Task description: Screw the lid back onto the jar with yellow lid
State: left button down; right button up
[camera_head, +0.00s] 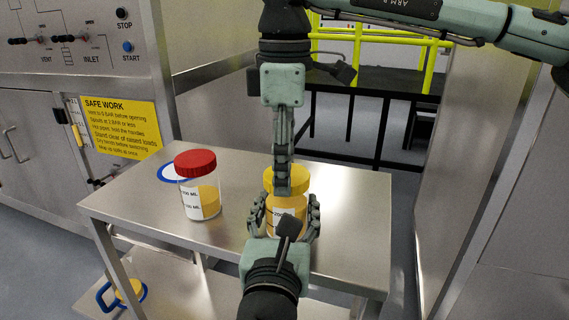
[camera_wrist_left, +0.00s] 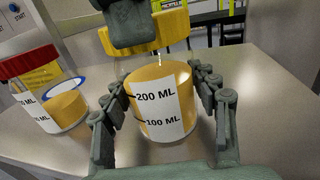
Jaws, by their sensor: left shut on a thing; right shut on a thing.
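The jar (camera_head: 280,212) with yellow contents stands upright on the steel table, near its right side; it also shows in the left wrist view (camera_wrist_left: 165,100). My left gripper (camera_head: 286,212) is shut around the jar's body from the front, one finger on each side. The yellow lid (camera_head: 298,180) is directly above the jar and looks level; it also shows in the left wrist view (camera_wrist_left: 176,27). My right gripper (camera_head: 281,187) points down from above and is shut on the lid, partly hiding it. A clear band shows between lid and contents; I cannot tell whether the lid touches the rim.
A red-lidded jar (camera_head: 198,190) stands left on the table (camera_head: 150,207), in front of a blue-rimmed white disc (camera_head: 172,172). A control panel (camera_head: 75,40) stands at the left. A yellow railing (camera_head: 385,38) is behind. The table between the jars is clear.

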jog(key=o, duration=0.9)
jog(key=shift+r, duration=0.15)
jog(key=shift+r, duration=2.15)
jog(key=shift+o, duration=0.3)
